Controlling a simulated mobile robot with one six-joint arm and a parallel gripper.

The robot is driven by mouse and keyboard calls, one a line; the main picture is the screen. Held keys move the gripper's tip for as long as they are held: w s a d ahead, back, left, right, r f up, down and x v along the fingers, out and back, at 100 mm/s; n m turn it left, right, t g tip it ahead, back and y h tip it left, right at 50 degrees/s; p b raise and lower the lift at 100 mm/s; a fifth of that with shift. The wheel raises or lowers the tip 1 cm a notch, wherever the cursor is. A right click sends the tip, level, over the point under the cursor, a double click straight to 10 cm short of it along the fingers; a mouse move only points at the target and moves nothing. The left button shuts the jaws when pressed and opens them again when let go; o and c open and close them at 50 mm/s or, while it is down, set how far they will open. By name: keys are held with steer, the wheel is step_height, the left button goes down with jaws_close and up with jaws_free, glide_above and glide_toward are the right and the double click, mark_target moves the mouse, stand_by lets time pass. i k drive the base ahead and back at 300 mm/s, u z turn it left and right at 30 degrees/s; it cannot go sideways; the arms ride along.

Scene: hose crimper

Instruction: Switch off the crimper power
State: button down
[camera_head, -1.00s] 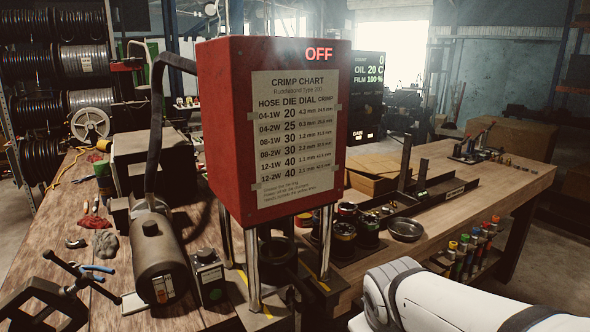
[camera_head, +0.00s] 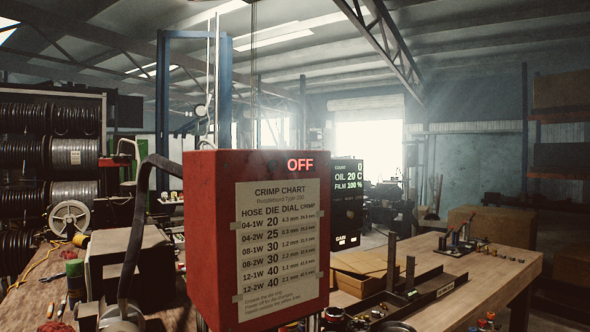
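The red crimper (camera_head: 209,230) stands on the bench in the middle of the head view. A lit red OFF sign (camera_head: 300,165) shows at the top right of its front face. A crimp chart (camera_head: 278,250) is fixed below the sign. The crimper's lower part is cut off by the bottom edge of the picture. A small dark round spot sits to the left of the OFF sign; I cannot tell what it is. My gripper is not in view.
A dark display (camera_head: 347,205) reads OIL 20 C and FILM 100 %. Cardboard (camera_head: 362,268) and a dark rail (camera_head: 420,290) lie on the wooden bench (camera_head: 480,285) at right. Hose reels (camera_head: 72,152) stand on racks at left. A grey box (camera_head: 128,262) sits left of the crimper.

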mark_target(345, 213)
steer(key=z, duration=0.05)
steer(key=k, duration=1.3)
steer(key=z, duration=0.6)
steer(key=i, duration=1.65)
steer(key=u, duration=0.55)
